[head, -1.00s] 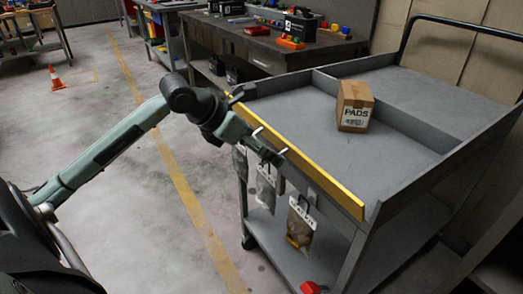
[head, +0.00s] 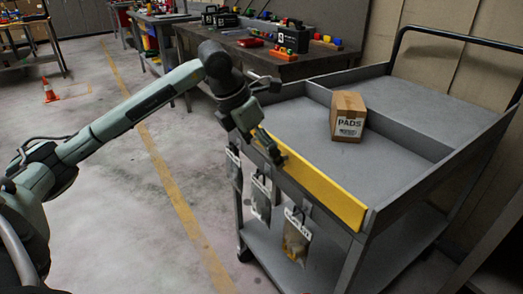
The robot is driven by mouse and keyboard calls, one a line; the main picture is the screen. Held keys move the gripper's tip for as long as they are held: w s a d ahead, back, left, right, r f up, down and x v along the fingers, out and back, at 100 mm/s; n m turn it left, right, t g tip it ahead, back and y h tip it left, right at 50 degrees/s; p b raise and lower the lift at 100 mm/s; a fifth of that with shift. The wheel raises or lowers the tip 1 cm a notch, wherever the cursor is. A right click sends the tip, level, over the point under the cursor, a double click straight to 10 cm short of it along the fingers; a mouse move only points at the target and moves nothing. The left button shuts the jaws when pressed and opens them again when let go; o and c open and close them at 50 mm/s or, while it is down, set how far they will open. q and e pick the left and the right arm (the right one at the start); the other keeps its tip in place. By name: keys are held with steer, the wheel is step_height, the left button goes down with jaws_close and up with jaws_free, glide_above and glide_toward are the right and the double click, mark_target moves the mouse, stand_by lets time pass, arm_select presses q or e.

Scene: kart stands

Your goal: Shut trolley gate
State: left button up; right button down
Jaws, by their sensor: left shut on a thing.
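The grey trolley (head: 408,198) stands at the right, with its upper tray (head: 295,118) facing up. Its gate is a yellow panel (head: 325,188) along the tray's near-left edge. The gate looks roughly upright, its right end close to the tray's near corner. My left gripper (head: 271,147) is shut on the gate toward its far end, and hides that end. My left arm reaches in from the left. My right gripper is out of view.
A cardboard box marked PADS (head: 348,117) stands in the tray by the divider. Labelled bags (head: 297,237) hang below the gate. A cluttered workbench (head: 290,67) stands behind. The floor at left is clear up to an orange cone (head: 49,88).

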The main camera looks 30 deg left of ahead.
arm_select(q)
steer(key=o, duration=0.8)
steer(key=shift+w, duration=0.1)
steer(key=shift+r, duration=0.3)
steer(key=v, duration=1.1)
steer(key=shift+s+r, duration=0.2)
steer(key=shift+s, duration=0.1)
steer(key=shift+f, duration=0.1)
